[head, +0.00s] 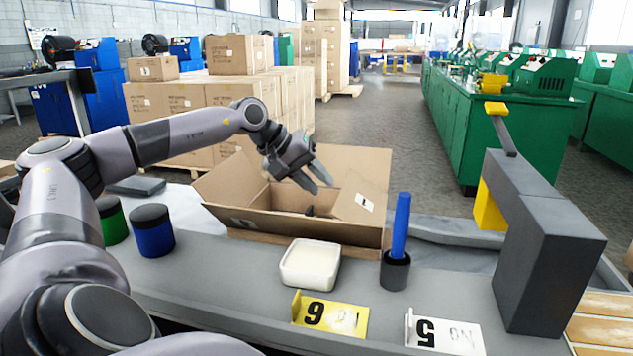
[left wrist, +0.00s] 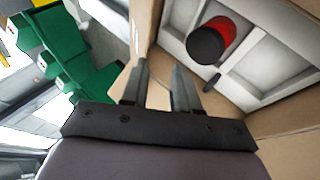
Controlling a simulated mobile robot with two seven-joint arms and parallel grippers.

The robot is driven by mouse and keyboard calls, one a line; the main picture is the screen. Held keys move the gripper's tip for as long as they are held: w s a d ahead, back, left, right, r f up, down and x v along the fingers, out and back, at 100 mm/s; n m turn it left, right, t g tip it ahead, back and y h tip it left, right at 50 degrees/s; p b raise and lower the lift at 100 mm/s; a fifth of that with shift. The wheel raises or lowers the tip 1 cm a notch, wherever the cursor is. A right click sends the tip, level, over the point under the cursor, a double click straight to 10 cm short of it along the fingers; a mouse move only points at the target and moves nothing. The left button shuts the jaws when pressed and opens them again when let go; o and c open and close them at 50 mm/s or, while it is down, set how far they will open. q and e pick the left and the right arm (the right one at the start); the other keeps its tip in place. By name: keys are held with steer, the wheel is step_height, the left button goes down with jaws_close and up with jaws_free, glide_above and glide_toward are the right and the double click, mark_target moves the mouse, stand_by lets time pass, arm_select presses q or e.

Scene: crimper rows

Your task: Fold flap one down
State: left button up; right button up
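An open cardboard box (head: 300,226) stands on the grey bench, its flaps raised or spread outward. One flap (head: 228,182) leans out at the left, a tall one (head: 352,165) stands at the back, and one with a white label (head: 350,203) is at the right. Which is flap one cannot be told. My left gripper (head: 322,180) reaches over the box opening, fingers apart. In the left wrist view the open gripper (left wrist: 160,76) is beside a cardboard panel (left wrist: 147,28); contact is unclear. Inside the box, a red-and-black cylinder (left wrist: 212,40) lies in a white divided insert (left wrist: 262,62).
In front of the box are a white tub (head: 310,264), a dark cup (head: 395,271) with a blue stick, and yellow (head: 330,315) and white (head: 445,333) number signs. Green (head: 112,222) and blue (head: 153,232) canisters stand left. A dark grey arch (head: 548,255) rises at the right.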

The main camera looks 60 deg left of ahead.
arm_select(q)
steer(key=v, duration=0.7)
steer(key=shift+s, duration=0.15)
steer(key=shift+a+r, duration=0.1)
steer(key=shift+r, duration=0.05)
